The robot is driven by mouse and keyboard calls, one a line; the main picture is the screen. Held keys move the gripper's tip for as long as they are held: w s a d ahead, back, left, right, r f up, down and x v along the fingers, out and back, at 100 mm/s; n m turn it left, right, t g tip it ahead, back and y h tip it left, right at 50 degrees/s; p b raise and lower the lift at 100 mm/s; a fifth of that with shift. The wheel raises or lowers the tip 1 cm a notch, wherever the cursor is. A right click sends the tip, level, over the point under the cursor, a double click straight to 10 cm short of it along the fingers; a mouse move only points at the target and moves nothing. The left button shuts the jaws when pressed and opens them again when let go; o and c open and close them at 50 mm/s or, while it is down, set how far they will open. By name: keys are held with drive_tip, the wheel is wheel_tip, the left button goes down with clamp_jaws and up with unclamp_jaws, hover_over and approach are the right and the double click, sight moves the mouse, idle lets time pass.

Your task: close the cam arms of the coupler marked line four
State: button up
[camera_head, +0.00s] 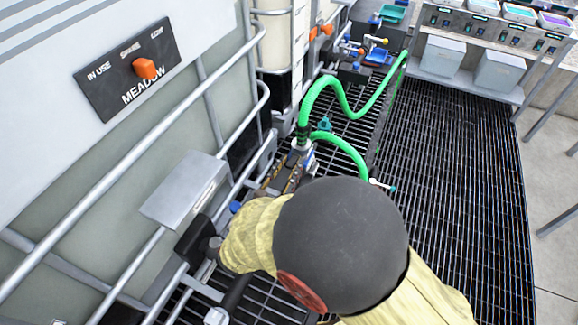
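A grey coupler (300,145) sits at the lower end of a thick green hose (345,100), beside the tote cage at mid picture. Small blue parts (310,160) show next to it. It is too small to tell whether its cam arms are open or shut, and I cannot read any line number on it. A second green hose (343,148) curves just below. My own yellow-sleeved arm and its dark round joint fill the lower middle and hide what lies beneath. I cannot make out my gripper's fingers.
A large caged tote (95,235) fills the left, with a sign panel (128,70) reading MEADOW and an orange knob (145,68). A grey box (187,190) juts from its cage. Black floor grating (450,190) is clear at right. A bench with bins (500,70) stands behind.

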drive_tip(key=c, duration=0.6)
clamp_jaws()
